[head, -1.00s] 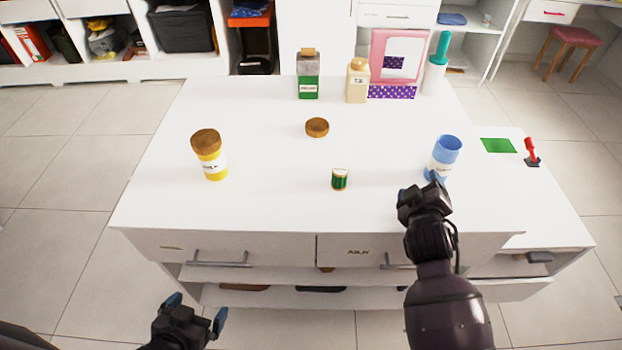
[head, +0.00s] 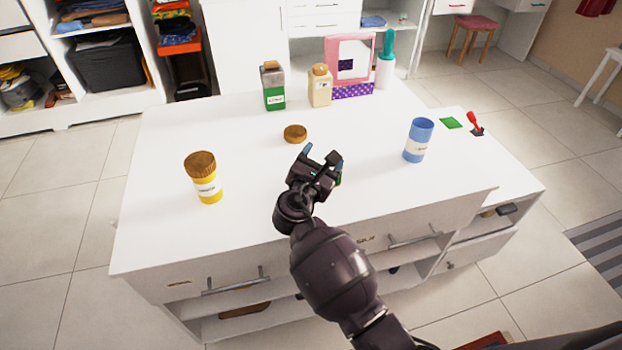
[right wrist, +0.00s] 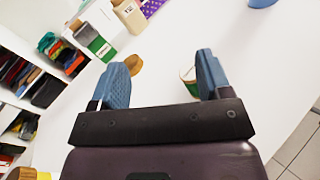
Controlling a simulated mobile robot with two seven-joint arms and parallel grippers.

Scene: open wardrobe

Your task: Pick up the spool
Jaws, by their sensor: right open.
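The spool is small and green with a pale label and a gold rim. In the head view only a green sliver of the spool (head: 339,179) shows beside my right gripper (head: 321,156), which hides the rest. In the right wrist view the spool (right wrist: 187,76) stands on the white top, just inside the right-hand finger and partly hidden by it. My right gripper (right wrist: 161,72) is open, with nothing held between its blue fingers. I cannot tell whether a finger touches the spool. My left gripper is not in view.
The white table (head: 150,230) also holds a yellow jar (head: 207,188), a round brown lid (head: 295,134), a blue cup (head: 418,140), a green bottle (head: 273,88), a cream bottle (head: 319,88) and a pink-framed box (head: 350,58). The table between jar and gripper is clear.

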